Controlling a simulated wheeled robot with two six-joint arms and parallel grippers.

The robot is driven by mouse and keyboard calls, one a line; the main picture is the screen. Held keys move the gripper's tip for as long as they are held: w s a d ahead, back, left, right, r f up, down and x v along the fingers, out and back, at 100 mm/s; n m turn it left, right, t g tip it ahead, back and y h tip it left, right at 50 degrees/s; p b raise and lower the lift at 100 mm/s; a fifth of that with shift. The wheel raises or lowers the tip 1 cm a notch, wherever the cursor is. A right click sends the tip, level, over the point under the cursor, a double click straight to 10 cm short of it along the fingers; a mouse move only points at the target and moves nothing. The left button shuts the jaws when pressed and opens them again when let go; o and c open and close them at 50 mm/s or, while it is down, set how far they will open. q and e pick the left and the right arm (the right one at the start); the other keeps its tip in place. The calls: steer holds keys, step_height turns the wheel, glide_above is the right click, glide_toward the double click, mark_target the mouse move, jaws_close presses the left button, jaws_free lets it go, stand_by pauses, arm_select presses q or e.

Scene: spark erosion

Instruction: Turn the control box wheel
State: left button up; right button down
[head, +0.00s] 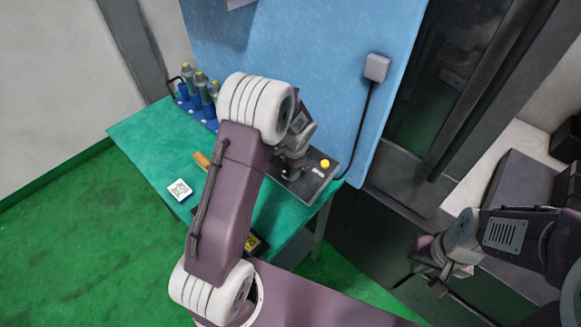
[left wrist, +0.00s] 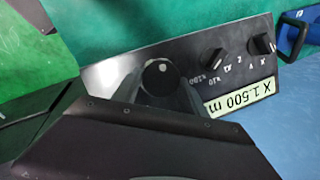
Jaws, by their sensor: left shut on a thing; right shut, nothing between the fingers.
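The control box (head: 318,180) is a dark box with a yellow button (head: 325,163) on the teal table. It also shows in the left wrist view (left wrist: 110,68), with two black dials and a display reading "X 1,500 m". My left gripper (head: 290,172) reaches down onto the box from above. In the left wrist view, it (left wrist: 160,88) is shut on the round black knob of the control box wheel (left wrist: 160,76); the rest of the wheel is mostly hidden. My right gripper (head: 440,278) is shut and empty, off to the right, away from the table.
A blue rack (head: 205,115) with several tool holders stands at the table's back left. A blue panel (head: 335,40) rises behind, with a cabled grey box (head: 377,67).

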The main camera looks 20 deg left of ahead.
arm_select(q)
steer(key=shift+s+f, duration=0.2)
steer(key=shift+s, duration=0.05)
steer(key=o, duration=1.1)
steer(key=shift+o, duration=1.3)
steer(key=shift+w, duration=0.2)
steer(key=shift+r, duration=0.1)
steer(key=v, duration=0.9)
steer(key=shift+w+a, duration=0.1)
